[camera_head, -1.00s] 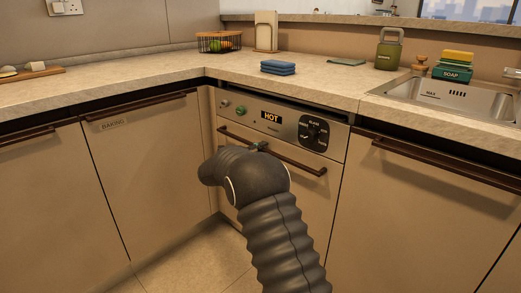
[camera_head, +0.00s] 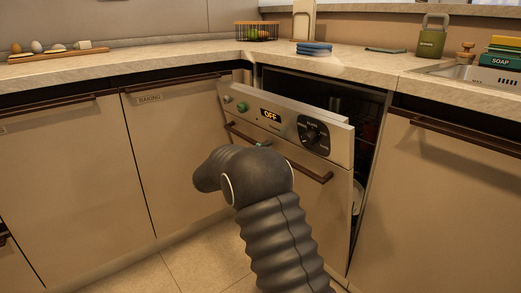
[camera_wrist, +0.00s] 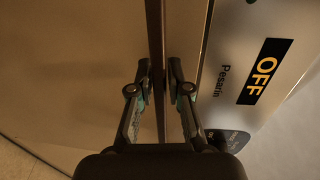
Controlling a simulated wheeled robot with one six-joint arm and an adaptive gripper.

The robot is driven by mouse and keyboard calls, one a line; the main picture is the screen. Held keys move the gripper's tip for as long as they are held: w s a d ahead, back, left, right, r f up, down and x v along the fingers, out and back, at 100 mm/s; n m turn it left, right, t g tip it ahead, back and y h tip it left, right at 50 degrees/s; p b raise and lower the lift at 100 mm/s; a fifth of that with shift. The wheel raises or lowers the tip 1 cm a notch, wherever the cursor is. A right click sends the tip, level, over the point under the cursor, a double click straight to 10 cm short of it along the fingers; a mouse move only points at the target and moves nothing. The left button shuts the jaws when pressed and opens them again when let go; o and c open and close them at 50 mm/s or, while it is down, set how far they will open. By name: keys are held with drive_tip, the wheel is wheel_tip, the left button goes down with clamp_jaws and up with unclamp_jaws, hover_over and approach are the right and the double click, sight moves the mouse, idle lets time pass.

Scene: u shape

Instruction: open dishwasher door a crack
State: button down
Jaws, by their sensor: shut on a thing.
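The dishwasher door (camera_head: 290,185) is tilted open at the top, with a dark gap behind it. Its control panel (camera_head: 262,104) has a display (camera_head: 271,115) reading OFF, and the display also shows in the wrist view (camera_wrist: 264,72). The brown bar handle (camera_head: 312,172) runs across the door. In the wrist view, the handle (camera_wrist: 156,45) passes between the fingers of my gripper (camera_wrist: 160,92), which is shut on it. In the head view my dark arm hides most of the gripper and part of the door front.
Cabinets flank the dishwasher: a BAKING one (camera_head: 170,155) at left and one (camera_head: 440,200) at right. The dark dishwasher interior (camera_head: 345,100) shows behind the door. The countertop (camera_head: 190,62) runs above. Tiled floor (camera_head: 140,275) shows at lower left.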

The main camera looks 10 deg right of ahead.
drive_tip(key=c, duration=1.1)
unclamp_jaws()
drive_tip(key=shift+d, duration=0.1)
drive_tip(key=shift+a, duration=0.2)
drive_tip(key=v, duration=1.2)
drive_tip(key=shift+f, duration=0.1)
drive_tip(key=shift+d, duration=0.1)
